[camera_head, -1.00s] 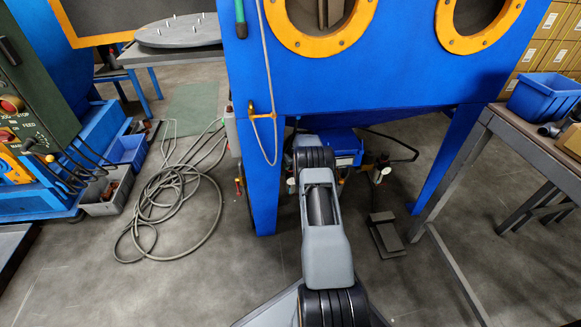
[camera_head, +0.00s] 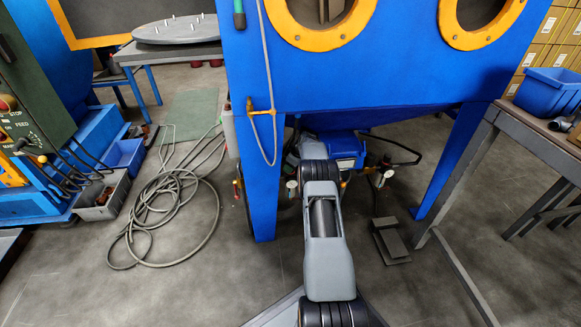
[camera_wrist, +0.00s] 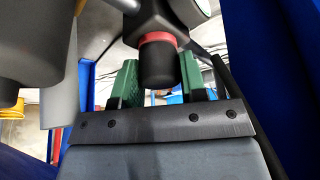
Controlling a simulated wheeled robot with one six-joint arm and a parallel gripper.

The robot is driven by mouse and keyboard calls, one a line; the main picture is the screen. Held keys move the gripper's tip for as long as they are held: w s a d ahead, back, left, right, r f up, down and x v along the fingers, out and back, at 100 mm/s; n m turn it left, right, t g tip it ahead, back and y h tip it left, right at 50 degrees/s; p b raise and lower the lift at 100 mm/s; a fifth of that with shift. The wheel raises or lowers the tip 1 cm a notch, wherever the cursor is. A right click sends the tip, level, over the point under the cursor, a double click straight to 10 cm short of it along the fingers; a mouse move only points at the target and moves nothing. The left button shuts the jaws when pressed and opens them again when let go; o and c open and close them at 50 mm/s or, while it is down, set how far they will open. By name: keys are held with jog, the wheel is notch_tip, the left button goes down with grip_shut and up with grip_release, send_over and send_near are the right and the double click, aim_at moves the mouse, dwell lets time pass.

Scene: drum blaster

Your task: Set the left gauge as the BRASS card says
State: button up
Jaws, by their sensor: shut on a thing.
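In the wrist view, the green finger pads of my gripper (camera_wrist: 158,82) stand on either side of a black knob (camera_wrist: 157,66) with a red ring at its top. The gripper is shut on this knob. A pale round gauge face (camera_wrist: 206,6) is cut off at the upper edge, and its reading does not show. In the head view, a small white left gauge (camera_head: 292,185) and a right gauge (camera_head: 377,180) show under the blue cabinet, too small to read. My arm hides my gripper there. I see no BRASS card.
The blue cabinet (camera_head: 330,85) stands over my arm, with a leg (camera_head: 264,190) close on the left. A foot pedal (camera_head: 390,240) lies on the floor to the right. Coiled hose (camera_head: 165,215) lies at left. A table (camera_head: 530,145) with a blue bin (camera_head: 548,92) stands at right.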

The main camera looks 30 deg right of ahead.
dwell(0.3)
jog(key=o, duration=0.9)
